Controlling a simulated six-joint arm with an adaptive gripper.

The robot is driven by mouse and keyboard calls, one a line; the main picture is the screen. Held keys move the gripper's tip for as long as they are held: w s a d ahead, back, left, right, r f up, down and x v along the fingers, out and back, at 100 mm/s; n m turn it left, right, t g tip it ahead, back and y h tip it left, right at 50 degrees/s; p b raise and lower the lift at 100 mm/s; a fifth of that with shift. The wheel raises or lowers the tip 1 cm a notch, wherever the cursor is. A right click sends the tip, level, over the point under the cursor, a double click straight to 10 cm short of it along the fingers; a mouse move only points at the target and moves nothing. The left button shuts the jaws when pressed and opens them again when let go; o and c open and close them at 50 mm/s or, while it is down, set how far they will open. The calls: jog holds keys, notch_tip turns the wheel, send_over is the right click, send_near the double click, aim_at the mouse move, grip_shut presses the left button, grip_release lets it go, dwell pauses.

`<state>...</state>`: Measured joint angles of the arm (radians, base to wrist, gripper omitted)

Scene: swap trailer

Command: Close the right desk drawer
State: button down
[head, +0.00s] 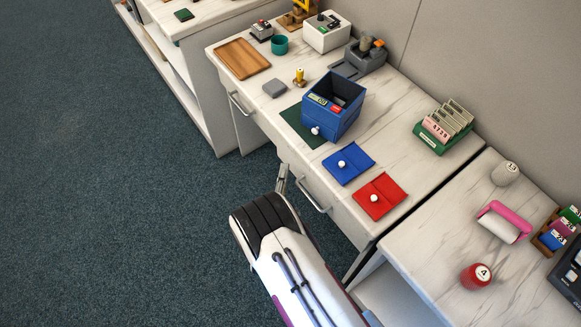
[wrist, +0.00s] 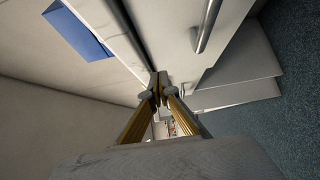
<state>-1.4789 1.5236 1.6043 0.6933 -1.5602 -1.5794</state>
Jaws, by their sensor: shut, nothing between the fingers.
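The desk (head: 225,75) has a marble-patterned top and white drawer fronts. The right desk drawer (head: 336,214) is under the front edge, with a bar handle (head: 312,195). It looks near flush with the desk; I cannot tell whether a small gap is left. My gripper (head: 283,180) is at the left end of this drawer's front, beside the handle, partly hidden by my arm. In the wrist view my gripper (wrist: 158,90) has its fingertips together and empty, close to the pale front with a bar handle (wrist: 211,25). Whether they touch it is unclear.
The left drawer's handle (head: 238,104) sticks out further left. On the desk are a blue open box (head: 338,119), a blue mat (head: 347,163), a red mat (head: 379,196) and a green card rack (head: 434,133). The carpet (head: 110,200) in front is clear.

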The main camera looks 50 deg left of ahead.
jog(key=v, duration=1)
jog(key=shift+s, duration=0.25)
jog(key=a, duration=0.8)
jog(key=shift+a, duration=0.3)
jog(key=w+d+x, duration=0.2)
jog(key=x, duration=1)
jog(key=shift+w+a, duration=0.25)
jog(key=shift+a, duration=0.05)
